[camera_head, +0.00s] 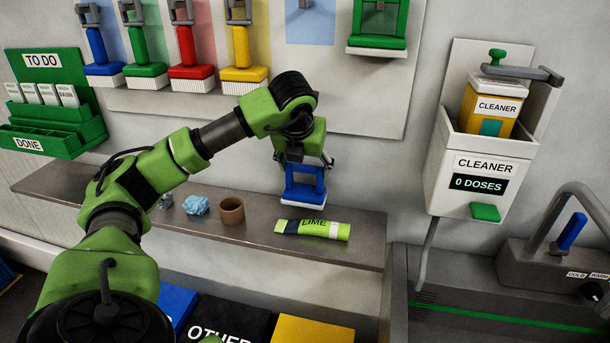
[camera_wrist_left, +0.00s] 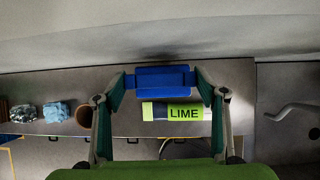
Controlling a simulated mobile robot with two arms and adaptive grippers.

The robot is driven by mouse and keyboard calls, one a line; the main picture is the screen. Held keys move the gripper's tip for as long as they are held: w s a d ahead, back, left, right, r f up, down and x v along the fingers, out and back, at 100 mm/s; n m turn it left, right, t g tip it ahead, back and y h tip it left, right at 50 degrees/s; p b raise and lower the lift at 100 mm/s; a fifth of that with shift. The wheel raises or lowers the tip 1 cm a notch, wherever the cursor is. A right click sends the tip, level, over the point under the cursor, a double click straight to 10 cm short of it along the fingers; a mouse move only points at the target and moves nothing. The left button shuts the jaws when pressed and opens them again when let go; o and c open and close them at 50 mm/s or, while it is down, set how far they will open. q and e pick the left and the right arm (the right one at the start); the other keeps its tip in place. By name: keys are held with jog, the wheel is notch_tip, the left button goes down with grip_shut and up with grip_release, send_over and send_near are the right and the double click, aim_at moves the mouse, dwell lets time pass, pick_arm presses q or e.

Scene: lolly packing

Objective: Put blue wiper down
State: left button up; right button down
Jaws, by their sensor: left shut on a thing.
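The blue wiper (camera_head: 304,192) has a blue frame handle and a white lower edge. My left gripper (camera_head: 304,161) is shut on its handle from above. The wiper is upright at the shelf (camera_head: 362,226), behind the lime tube; I cannot tell if it touches the shelf. In the left wrist view the wiper (camera_wrist_left: 162,82) sits between the two fingers of my left gripper (camera_wrist_left: 162,76), just beyond the lime tube. My right gripper is not in view.
A green lime tube (camera_head: 312,229), a brown cup (camera_head: 231,211) and a crumpled blue cloth (camera_head: 196,205) lie along the shelf. Wipers hang on the wall above, including a green one (camera_head: 377,40). A cleaner dispenser (camera_head: 478,150) is at right. The shelf's right end is clear.

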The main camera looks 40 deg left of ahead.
aim_at(306, 186)
pick_arm(q)
notch_tip(306, 186, down, 3)
jog(key=shift+p, duration=0.9)
jog(key=shift+w+a+f, duration=0.1)
jog(key=shift+w+f, duration=0.05)
jog(key=shift+f, duration=0.25)
jog(key=o, duration=1.4)
jog(key=shift+r, duration=0.2)
jog(key=shift+b+v, duration=1.1)
jog(key=shift+v, duration=4.75)
jog(key=shift+f, duration=0.1)
